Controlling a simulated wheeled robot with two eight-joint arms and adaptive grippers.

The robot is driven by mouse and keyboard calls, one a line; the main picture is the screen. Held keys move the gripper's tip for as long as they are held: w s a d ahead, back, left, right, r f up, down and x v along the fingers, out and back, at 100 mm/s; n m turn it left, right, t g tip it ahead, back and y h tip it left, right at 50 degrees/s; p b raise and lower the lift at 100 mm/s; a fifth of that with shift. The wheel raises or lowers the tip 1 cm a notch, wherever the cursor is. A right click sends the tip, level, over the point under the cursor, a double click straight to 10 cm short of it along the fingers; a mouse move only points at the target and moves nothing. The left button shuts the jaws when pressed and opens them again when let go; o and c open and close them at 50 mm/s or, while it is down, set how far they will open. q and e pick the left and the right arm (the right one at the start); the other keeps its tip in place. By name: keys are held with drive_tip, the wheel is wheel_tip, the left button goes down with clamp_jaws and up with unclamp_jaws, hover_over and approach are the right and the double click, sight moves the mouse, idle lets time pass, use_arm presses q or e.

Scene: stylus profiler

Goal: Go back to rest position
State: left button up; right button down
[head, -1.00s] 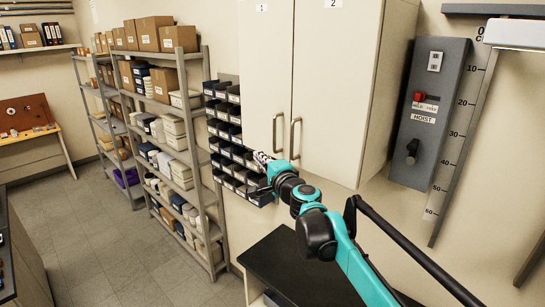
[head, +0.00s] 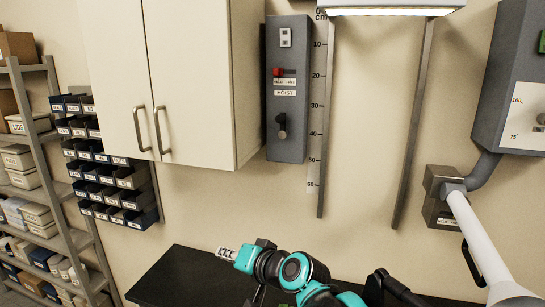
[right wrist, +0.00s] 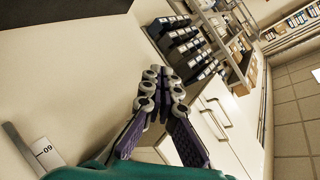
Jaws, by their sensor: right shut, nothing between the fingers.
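My right gripper (head: 226,253) is in the lower middle of the head view, at the end of a teal and black arm, in front of the black bench top (head: 185,275). It also shows in the right wrist view (right wrist: 166,72), where its fingers come together at the tips with nothing held. My left gripper is not in view.
A white wall cabinet (head: 195,80), blue bins (head: 105,175) and a shelf rack (head: 40,150) are on the left. A grey hoist control box (head: 287,100) and a scale (head: 322,120) are on the wall. A white jointed arm (head: 480,235) stands at the right.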

drive_tip(key=s+d+f+h+b, duration=0.3)
drive_tip(key=s+d+f, duration=0.3)
drive_tip(key=d+f, duration=0.3)
drive_tip(key=s+d+f+g+h+b, duration=0.1)
drive_tip(key=s+d+f+h+b, duration=0.2)
drive_tip(key=s+d+f, duration=0.3)
drive_tip(key=s+d+f+n+g+h+b, duration=0.1)
drive_tip(key=s+d+f+h+b, duration=0.2)
drive_tip(key=d+f, duration=1)
drive_tip(key=s+f+b, duration=0.2)
drive_tip(key=s+f, duration=0.1)
drive_tip(key=f, duration=0.2)
drive_tip(key=shift+s+d+f+b, duration=0.15)
drive_tip(key=shift+d+f+b, duration=0.15)
drive_tip(key=shift+d, duration=0.05)
